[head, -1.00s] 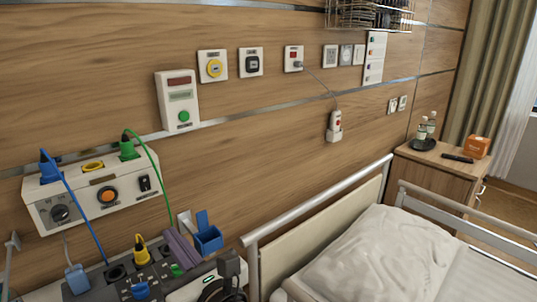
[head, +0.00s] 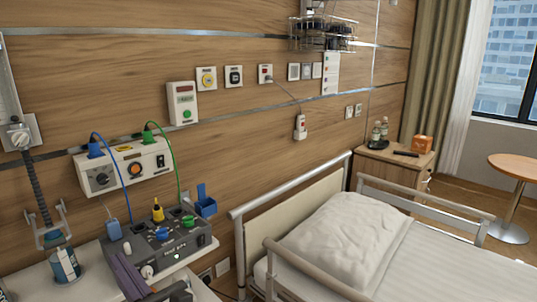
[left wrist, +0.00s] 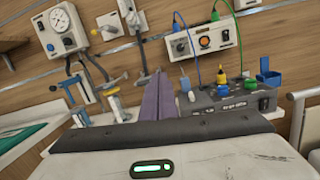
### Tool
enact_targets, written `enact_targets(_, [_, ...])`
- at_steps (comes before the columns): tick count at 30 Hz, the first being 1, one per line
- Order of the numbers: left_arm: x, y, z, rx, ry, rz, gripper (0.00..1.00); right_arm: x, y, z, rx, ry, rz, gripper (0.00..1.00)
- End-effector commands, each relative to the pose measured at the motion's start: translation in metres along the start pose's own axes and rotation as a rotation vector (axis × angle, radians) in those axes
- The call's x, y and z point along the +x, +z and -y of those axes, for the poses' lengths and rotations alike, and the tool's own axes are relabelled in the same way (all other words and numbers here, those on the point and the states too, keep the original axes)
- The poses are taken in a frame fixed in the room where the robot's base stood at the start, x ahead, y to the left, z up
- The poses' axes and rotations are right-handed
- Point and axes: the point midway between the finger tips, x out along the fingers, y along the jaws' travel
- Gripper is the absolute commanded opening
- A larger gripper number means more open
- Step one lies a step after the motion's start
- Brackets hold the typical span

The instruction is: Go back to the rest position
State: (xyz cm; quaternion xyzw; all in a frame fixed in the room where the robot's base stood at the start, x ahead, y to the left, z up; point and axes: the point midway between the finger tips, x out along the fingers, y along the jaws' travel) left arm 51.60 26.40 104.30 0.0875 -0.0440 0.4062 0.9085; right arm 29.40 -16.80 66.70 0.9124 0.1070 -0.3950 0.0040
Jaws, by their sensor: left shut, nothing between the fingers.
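My left gripper (head: 128,272) has purple fingers and shows at the bottom of the head view, low and left, in front of a dark grey device. In the left wrist view the two purple fingers of my left gripper (left wrist: 168,100) lie together, with nothing between them. My right gripper is in neither view.
The dark grey device (head: 150,252) with coloured plugs stands on a pale shelf (head: 35,285). A white wall box (head: 127,168) with blue and green cables is above it. A bed with a pillow (head: 343,238) and metal rails (head: 290,187) fills the right. A wooden cabinet (head: 385,172) stands beyond it.

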Motion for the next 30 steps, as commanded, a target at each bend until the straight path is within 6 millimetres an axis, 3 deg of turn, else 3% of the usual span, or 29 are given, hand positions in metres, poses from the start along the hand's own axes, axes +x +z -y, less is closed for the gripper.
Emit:
enact_targets(4, [0.021, -0.002, -0.02, 0.077, 0.021, 0.08, 0.0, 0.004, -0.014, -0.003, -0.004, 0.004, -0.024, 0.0])
enact_targets(18, [0.089, 0.016, -0.09, 0.339, 0.09, 0.35, 0.0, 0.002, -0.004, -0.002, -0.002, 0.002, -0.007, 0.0])
enact_targets(26, [0.08, -0.102, -0.071, 0.014, -0.169, 0.002, 0.0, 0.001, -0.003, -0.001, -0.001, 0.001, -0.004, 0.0])
enact_targets(30, [0.057, -0.175, -0.069, -0.232, -0.251, -0.256, 0.0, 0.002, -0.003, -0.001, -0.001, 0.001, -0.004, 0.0])
